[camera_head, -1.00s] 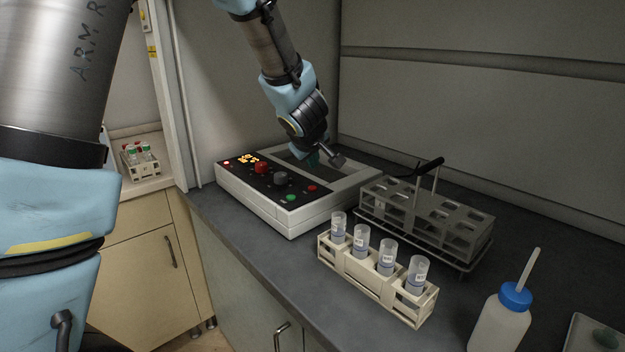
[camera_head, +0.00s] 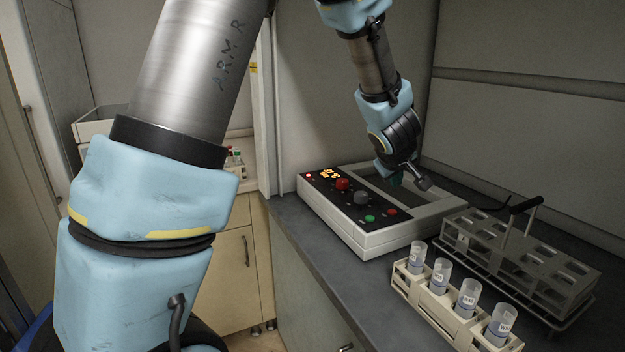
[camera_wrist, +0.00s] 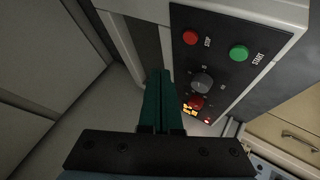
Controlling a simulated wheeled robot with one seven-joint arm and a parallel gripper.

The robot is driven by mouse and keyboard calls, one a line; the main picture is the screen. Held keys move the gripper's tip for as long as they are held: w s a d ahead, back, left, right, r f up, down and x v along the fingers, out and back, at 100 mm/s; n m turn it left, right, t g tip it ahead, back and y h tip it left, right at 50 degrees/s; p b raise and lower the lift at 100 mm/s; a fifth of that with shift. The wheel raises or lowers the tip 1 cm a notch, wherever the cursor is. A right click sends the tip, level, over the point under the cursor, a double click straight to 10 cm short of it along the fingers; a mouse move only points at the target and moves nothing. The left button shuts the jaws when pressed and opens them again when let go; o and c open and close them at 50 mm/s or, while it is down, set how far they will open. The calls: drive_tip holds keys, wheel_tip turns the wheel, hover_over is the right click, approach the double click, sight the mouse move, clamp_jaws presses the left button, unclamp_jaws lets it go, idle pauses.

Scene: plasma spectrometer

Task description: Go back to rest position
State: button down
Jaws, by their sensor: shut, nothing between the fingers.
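My gripper (camera_wrist: 160,80) shows in the wrist view as two dark green fingers closed together with nothing between them. In the head view my gripper (camera_head: 397,181) is mostly hidden behind my wrist and hangs over the white spectrometer box (camera_head: 380,236). The box has a black panel with a lit orange display (camera_head: 328,174), a red knob (camera_head: 343,184), a grey knob (camera_head: 361,198), a green START button (camera_wrist: 239,53) and a red STOP button (camera_wrist: 190,37). I cannot tell the exact gap between the fingertips and the box.
A grey wire-handled rack (camera_head: 520,262) stands to the right. Walls (camera_head: 520,110) close off the back. A lower cabinet (camera_head: 235,265) is at the left.

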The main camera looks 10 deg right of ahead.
drive_tip(key=shift+m+g, duration=0.4)
drive_tip(key=a, duration=0.4)
drive_tip(key=w+a, duration=0.1)
drive_tip(key=a, duration=0.1)
drive_tip(key=shift+w+a+f, duration=0.1)
drive_tip(key=shift+a+f, duration=0.05)
drive_tip(key=shift+a, duration=0.1)
drive_tip(key=s+a+f+m+g+y, duration=0.1)
drive_tip(key=s+a, duration=0.3)
drive_tip(key=a, duration=0.6)
drive_tip(key=s+a+f+m+g+y, duration=0.1)
drive_tip(key=s+a, duration=0.4)
drive_tip(key=a, duration=0.6)
drive_tip(key=s+a+f+g+y, duration=0.2)
drive_tip(key=s+a+f+g, duration=0.1)
drive_tip(key=a, duration=0.7)
drive_tip(key=shift+s+a+m+y, duration=0.3)
drive_tip(key=shift+s+m+y, duration=0.1)
drive_tip(key=shift+s, duration=0.35)
drive_tip(key=c, duration=1.6)
unclamp_jaws()
drive_tip(key=shift+r, duration=0.1)
